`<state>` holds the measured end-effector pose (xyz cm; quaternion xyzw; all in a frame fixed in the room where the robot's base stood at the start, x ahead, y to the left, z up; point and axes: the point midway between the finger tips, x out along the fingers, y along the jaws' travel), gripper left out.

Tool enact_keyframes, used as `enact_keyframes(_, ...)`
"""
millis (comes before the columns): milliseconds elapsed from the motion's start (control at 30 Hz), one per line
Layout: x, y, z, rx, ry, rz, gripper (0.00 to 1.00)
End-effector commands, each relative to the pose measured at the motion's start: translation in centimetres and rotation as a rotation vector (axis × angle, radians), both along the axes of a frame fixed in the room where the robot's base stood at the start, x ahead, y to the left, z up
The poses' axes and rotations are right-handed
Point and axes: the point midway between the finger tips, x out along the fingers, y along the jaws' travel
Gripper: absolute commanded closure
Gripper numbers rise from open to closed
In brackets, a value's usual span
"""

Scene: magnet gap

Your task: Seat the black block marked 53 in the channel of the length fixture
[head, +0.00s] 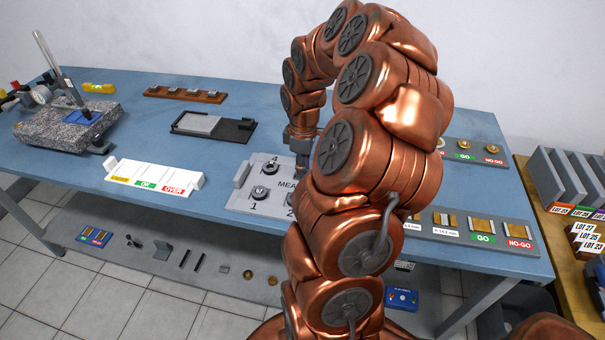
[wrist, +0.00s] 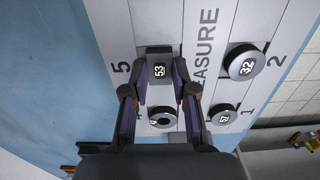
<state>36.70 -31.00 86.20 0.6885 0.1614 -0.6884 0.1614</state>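The block marked 53 (wrist: 160,71) is at position 5 on the grey MEASURE plate in the wrist view. My gripper (wrist: 161,72) has its two fingers on either side of this block. I cannot tell whether the fingers touch it. In the head view my gripper (head: 302,168) is low over the plate's far side, mostly hidden by my arm, and the block is hidden. A white fixture (head: 153,177) with raised ends and OK and OVER labels is left of the plate. A black fixture (head: 241,131) with a light slab is behind. No label names the length fixture.
The MEASURE plate (head: 240,200) also holds round pieces, including one marked 32 (wrist: 242,66). A granite stand (head: 60,130) is at far left and a brown rack (head: 185,95) at the back. A GO/NO-GO board (head: 470,238) is right. Blue table is clear between fixtures.

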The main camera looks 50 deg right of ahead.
Motion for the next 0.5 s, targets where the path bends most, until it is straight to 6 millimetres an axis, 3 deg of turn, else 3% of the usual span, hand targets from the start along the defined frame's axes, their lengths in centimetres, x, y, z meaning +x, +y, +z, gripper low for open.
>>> enact_keyframes(133, 0.0, 0.0, 0.0, 0.0, 0.0, 0.0, 1.0)
enact_keyframes(500, 0.0, 0.0, 1.2, -0.001, 0.0, 0.0, 1.0)
